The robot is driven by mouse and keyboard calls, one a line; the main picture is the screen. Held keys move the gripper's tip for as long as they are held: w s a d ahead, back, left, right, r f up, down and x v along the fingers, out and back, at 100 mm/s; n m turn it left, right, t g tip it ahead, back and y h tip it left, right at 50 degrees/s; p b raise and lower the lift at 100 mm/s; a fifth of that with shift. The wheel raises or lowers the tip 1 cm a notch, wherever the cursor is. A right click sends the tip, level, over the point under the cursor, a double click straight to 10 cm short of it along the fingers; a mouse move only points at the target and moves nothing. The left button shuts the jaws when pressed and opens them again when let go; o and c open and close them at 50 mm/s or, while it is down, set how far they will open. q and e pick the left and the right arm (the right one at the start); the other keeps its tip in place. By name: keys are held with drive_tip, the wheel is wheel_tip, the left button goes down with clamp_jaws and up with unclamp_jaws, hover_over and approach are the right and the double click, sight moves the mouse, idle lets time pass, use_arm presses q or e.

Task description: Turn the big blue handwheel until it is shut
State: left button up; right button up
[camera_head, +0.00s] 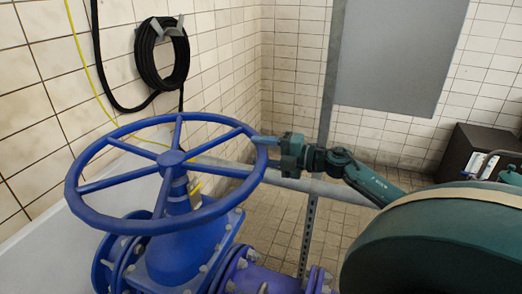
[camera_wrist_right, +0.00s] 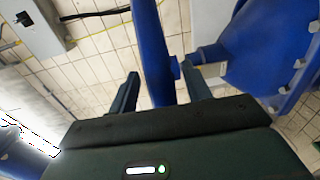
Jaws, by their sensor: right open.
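The big blue handwheel (camera_head: 86,187) sits on top of a blue valve (camera_head: 178,254) at the left of the head view, its rim lying roughly flat. My right gripper (camera_head: 264,140) reaches in from the right to the far right part of the rim. In the right wrist view, my right gripper (camera_wrist_right: 164,85) is open, with the blue rim (camera_wrist_right: 150,45) passing between its two fingers. The fingers do not look closed on it; whether one touches it, I cannot tell. My left gripper is not in view.
A grey horizontal pipe (camera_head: 338,191) runs behind the wheel, near my right arm. A coiled black hose (camera_head: 145,62) hangs on the tiled wall. A grey panel (camera_head: 400,50) is on the back wall. A dark box (camera_head: 462,150) stands at the far right.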

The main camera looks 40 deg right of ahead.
drive_tip(key=shift+w+a, duration=0.15)
drive_tip(key=shift+w, duration=0.1)
drive_tip(key=shift+c, duration=0.3)
clamp_jaws()
